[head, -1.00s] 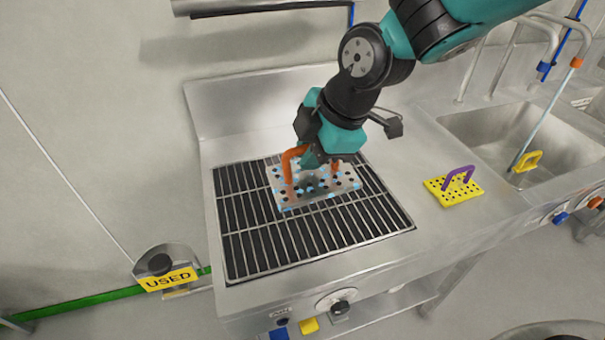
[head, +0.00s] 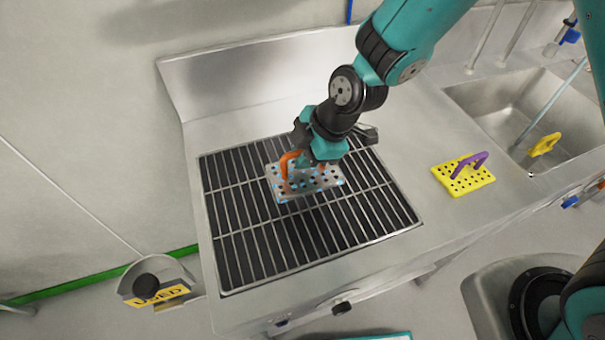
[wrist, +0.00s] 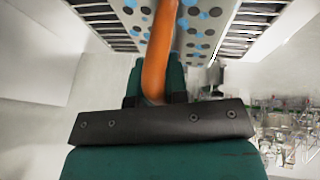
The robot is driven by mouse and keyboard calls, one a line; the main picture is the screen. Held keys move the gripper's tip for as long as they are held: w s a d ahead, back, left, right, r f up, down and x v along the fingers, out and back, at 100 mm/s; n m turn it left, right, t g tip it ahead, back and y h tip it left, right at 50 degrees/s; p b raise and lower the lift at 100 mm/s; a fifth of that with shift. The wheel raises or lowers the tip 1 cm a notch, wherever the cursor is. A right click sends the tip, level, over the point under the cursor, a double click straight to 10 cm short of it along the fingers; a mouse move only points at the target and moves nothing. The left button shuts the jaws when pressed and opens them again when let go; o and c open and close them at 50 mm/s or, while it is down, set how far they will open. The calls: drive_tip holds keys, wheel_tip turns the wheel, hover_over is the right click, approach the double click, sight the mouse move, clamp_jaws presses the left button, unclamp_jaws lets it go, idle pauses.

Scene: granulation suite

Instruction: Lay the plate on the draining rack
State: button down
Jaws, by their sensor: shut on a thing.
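The plate (head: 312,184) is grey metal, perforated, with light-blue patches and an orange handle (head: 288,164). My gripper (head: 306,162) is shut on the orange handle from above. The plate is roughly level over the back middle part of the draining rack (head: 250,235), a black grid of metal bars set in the steel counter. I cannot tell whether its underside touches the bars. In the wrist view, the orange handle (wrist: 158,50) runs between my gripper's fingers, and the plate's spotted face (wrist: 200,22) fills the top, with rack bars on both sides.
A yellow perforated plate (head: 463,178) with a purple handle lies on the counter right of the rack. A sink (head: 490,105) with a yellow-ended hose is farther right. A steel backsplash (head: 240,85) rises behind. A holder with a yellow sign (head: 160,296) is at the lower left.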

sight(303, 181)
drive_tip(key=shift+f+p, duration=0.65)
drive_tip(key=shift+f, duration=3.35)
drive_tip(key=c, duration=1.1)
unclamp_jaws()
drive_tip(key=shift+f, duration=0.1)
drive_tip(key=b+v, duration=0.3)
drive_tip(key=v, duration=0.8)
drive_tip(key=shift+s+d+r, duration=0.1)
drive_tip(key=shift+r, duration=0.2)
drive_tip(key=shift+s+d+r, duration=0.15)
drive_tip(key=shift+r, duration=0.45)
drive_tip(key=s+d+r+m, duration=0.2)
drive_tip(key=s+r+m, duration=0.3)
drive_tip(key=s+d+r+m, duration=0.2)
drive_tip(key=s+r+m, duration=0.2)
drive_tip(key=s+r, duration=0.1)
drive_tip(key=s+d+r+m+g, duration=0.1)
drive_tip(key=s+d+r+m, duration=0.1)
drive_tip(key=s+r+m, duration=0.3)
drive_tip(key=shift+d+r+m+h, duration=0.1)
drive_tip(key=shift+d+m+h, duration=0.2)
drive_tip(key=shift+d+h, duration=0.1)
